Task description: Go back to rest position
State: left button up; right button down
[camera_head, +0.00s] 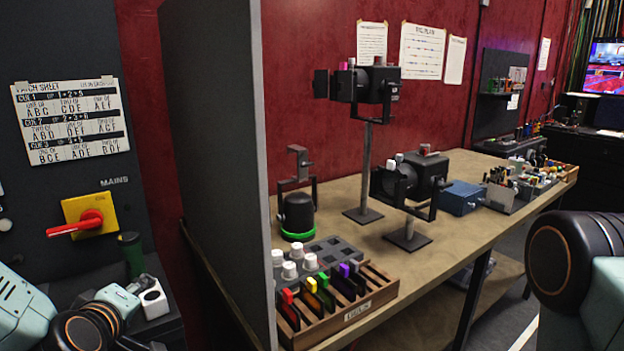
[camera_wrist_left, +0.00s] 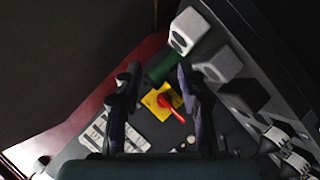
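My left gripper (camera_wrist_left: 158,72) is open, its two dark fingers apart with nothing held between them. Beyond the gap are a yellow plate (camera_wrist_left: 152,103) with a red lever and a dark green cylinder. My left arm shows at the lower left of the head view, where I cannot make out its fingertips. The red lever (camera_head: 78,226) on its yellow plate (camera_head: 101,207) points left under the word MAINS. The green cylinder (camera_head: 131,255) stands beside a small white-topped block (camera_head: 153,299). Of my right arm only a dark round joint and pale link show at the right; its gripper is out of view.
A grey partition (camera_head: 215,150) divides the dark panel with its cue sheet (camera_head: 70,122) from a long wooden table (camera_head: 345,195). The table bears lamps on stands, a wooden rack of coloured tabs (camera_head: 378,290), a blue box (camera_head: 461,197) and trays of small parts.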

pick_arm(q)
jog(key=s+d+f+m+g+h+b, duration=0.1)
jog(key=s+d+f+m+g+b, duration=0.2)
jog(key=s+f, duration=0.45)
jog(key=s+d+f+m+g+h+b, duration=0.1)
jog(key=s+d+f+m+g+h, duration=0.2)
jog(key=f, duration=0.8)
jog(key=s+d+f+m+g+b, duration=0.25)
jog(key=s+d+f+m, duration=0.2)
jog(key=s+f, duration=0.35)
jog(key=s+d+f+m+g+b, duration=0.1)
jog(key=s+f+m+g+b, duration=0.1)
jog(key=s+f, duration=0.9)
jog(key=shift+s+d+m+g+b, duration=0.4)
jog(key=shift+s+g+b, duration=0.25)
jog(key=shift+g, duration=0.4)
jog(key=shift+f, duration=0.1)
